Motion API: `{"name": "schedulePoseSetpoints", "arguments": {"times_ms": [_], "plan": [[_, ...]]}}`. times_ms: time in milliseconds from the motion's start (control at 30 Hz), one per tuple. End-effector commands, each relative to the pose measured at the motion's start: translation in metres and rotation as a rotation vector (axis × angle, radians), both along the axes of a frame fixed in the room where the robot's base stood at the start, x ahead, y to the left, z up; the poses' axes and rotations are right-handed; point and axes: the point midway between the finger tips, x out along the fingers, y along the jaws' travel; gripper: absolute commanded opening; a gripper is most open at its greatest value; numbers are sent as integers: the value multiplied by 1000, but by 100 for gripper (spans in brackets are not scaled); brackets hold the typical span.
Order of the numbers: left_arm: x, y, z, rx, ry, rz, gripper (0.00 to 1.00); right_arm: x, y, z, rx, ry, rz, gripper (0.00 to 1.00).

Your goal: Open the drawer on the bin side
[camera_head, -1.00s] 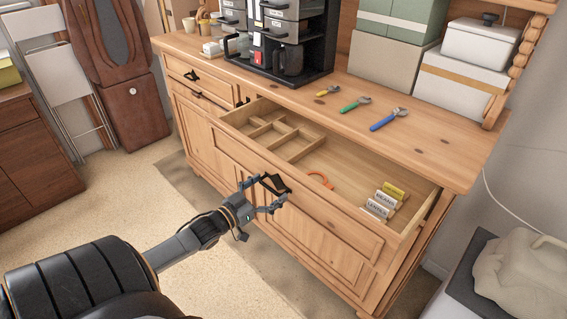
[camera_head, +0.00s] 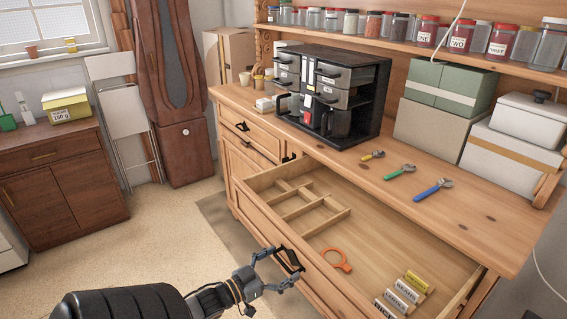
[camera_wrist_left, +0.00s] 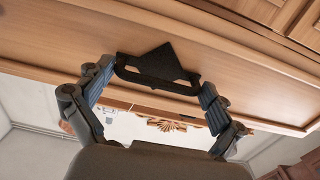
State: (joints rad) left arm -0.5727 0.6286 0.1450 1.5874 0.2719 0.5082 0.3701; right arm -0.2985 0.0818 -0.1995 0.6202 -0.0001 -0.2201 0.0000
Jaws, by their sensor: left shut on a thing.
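The wide pale-wood drawer (camera_head: 402,236) of the dresser stands open in the head view. Wooden dividers, an orange ring-shaped thing (camera_head: 336,260) and small labelled blocks (camera_head: 408,290) lie inside it. Its dark handle (camera_head: 289,259) is on the front panel. My left gripper (camera_head: 279,270) is shut on this handle. In the left wrist view the two fingers (camera_wrist_left: 158,88) sit at either end of the black handle (camera_wrist_left: 155,70), against the wooden drawer front. No bin is clearly seen. My right gripper is not in view.
A smaller shut drawer (camera_head: 248,132) is to the left. The dresser top holds a black coffee station (camera_head: 362,85), wrenches (camera_head: 400,172) and boxes (camera_head: 436,125). A dark cabinet (camera_head: 66,195) stands at the left, with open floor (camera_head: 165,235) between.

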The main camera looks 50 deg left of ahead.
Motion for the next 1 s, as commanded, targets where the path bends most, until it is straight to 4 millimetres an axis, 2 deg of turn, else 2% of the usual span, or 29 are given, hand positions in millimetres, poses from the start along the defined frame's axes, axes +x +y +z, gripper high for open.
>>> {"name": "schedulePoseSetpoints", "arguments": {"times_ms": [33, 67, 400, 533, 1000], "plan": [[0, 0, 0, -1, -1, 0, 96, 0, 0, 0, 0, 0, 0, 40], [0, 0, 0, -1, -1, 0, 100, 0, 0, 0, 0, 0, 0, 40], [0, 0, 0, -1, 0, 0, 100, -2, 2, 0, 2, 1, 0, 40], [-9, 0, 0, -1, 1, 0, 100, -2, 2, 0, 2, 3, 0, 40], [-100, 8, -1, -2, 3, 1, 100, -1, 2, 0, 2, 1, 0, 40]]}}
